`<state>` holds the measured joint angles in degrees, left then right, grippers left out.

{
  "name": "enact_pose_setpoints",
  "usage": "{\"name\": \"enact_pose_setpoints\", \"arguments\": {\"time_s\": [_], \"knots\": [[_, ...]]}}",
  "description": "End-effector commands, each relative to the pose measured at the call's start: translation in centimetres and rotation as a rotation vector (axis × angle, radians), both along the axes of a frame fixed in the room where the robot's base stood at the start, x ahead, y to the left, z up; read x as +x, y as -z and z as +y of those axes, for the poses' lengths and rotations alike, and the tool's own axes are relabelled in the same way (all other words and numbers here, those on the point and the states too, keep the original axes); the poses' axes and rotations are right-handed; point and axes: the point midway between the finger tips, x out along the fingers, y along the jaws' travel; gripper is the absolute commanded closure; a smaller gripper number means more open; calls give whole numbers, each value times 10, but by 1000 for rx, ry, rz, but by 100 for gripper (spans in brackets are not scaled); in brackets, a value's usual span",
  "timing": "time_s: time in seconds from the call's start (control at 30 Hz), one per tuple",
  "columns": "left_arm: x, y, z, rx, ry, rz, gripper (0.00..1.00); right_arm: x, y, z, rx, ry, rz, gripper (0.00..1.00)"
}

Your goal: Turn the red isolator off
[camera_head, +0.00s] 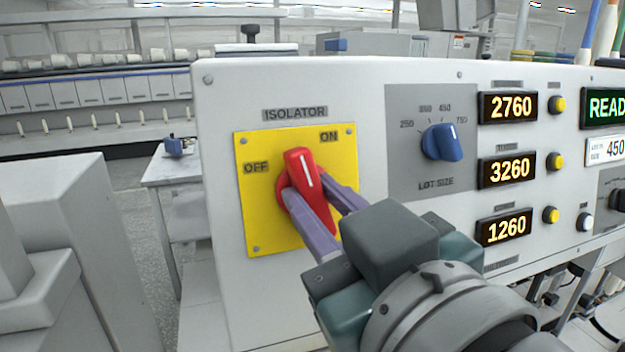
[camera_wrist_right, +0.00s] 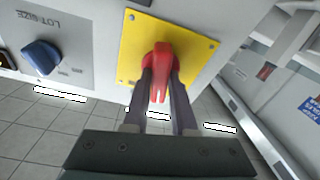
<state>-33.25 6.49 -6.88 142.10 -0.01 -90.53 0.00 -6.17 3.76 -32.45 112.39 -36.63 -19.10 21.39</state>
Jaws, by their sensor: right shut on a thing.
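The red isolator (camera_head: 303,178) is a rotary handle on a yellow plate (camera_head: 258,215) marked OFF at left and ON at upper right. Its white line tilts slightly left of vertical, and the top of the handle sits between the two labels. My right gripper (camera_head: 312,192) reaches in from the lower right, with one purple-grey finger on each side of the handle, shut on it. In the right wrist view the red handle (camera_wrist_right: 160,68) sits between the two dark fingers (camera_wrist_right: 160,85). My left gripper is not in view.
A blue lot size knob (camera_head: 441,142) is right of the plate, with several lit number displays (camera_head: 507,107) and yellow buttons (camera_head: 557,105) beyond. A small side table (camera_head: 175,170) stands left of the panel. A grey cabinet (camera_head: 75,190) fills the lower left.

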Motion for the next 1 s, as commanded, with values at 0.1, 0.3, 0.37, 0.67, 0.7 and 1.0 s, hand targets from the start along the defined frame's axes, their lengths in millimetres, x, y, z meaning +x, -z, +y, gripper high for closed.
{"name": "enact_pose_setpoints", "arguments": {"time_s": [0.1, 0.3, 0.37, 0.67, 0.7, 1.0], "knots": [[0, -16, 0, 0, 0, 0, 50, 0, -4, -1, -106, -26, -33, 100], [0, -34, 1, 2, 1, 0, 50, 1, -5, -1, -283, -73, -89, 100], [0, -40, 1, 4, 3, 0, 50, 1, -5, -1, -335, -87, -106, 100], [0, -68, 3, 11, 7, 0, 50, 1, -6, -2, -598, -156, -192, 100], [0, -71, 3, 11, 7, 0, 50, 1, -6, -2, -632, -165, -204, 100], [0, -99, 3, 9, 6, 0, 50, 1, -7, -2, -891, -233, -289, 100]]}}
